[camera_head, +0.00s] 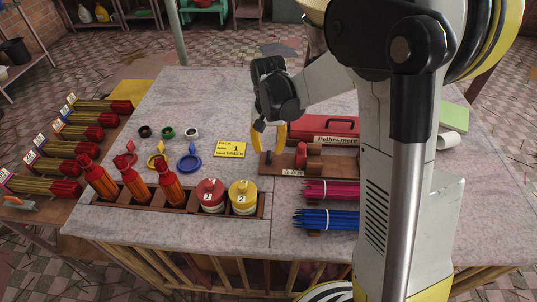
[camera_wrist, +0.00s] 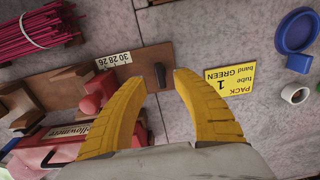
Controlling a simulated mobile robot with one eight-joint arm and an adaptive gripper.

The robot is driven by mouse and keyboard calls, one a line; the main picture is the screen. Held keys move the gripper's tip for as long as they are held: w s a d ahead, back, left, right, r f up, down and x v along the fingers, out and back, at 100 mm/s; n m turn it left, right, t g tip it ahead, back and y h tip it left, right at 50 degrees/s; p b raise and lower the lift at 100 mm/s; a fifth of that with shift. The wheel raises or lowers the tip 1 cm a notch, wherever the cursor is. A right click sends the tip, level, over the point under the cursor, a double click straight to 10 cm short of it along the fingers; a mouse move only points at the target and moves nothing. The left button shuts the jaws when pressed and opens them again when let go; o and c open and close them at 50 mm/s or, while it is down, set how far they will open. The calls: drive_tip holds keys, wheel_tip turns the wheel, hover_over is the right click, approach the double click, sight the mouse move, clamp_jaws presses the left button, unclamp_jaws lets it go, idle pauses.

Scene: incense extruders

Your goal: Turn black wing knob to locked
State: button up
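The black wing knob (camera_wrist: 160,74) stands on the brown wooden board (camera_wrist: 130,76), beside a white scale strip (camera_wrist: 113,60) marked 30, 28, 26. In the wrist view my gripper (camera_wrist: 158,82) is open, with its yellow fingers either side of the knob and a visible gap on each side. In the head view my gripper (camera_head: 269,146) is above the left end of the board (camera_head: 265,168); the knob is hard to make out there. A red clamp-like part (camera_head: 301,155) stands on the board to the right. Whether the knob is locked cannot be told.
A red Pellowmere box (camera_head: 325,127) stands behind the board. Pink sticks (camera_head: 330,190) and blue sticks (camera_head: 328,219) lie in front. A yellow PACK card (camera_head: 231,149) lies to the left, near a rack with red bottles (camera_head: 134,183) and two jars (camera_head: 209,194).

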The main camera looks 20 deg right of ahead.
sight(269, 156)
wheel_tip(269, 156, up, 8)
drive_tip(key=shift+r, duration=0.2)
idle(0.4)
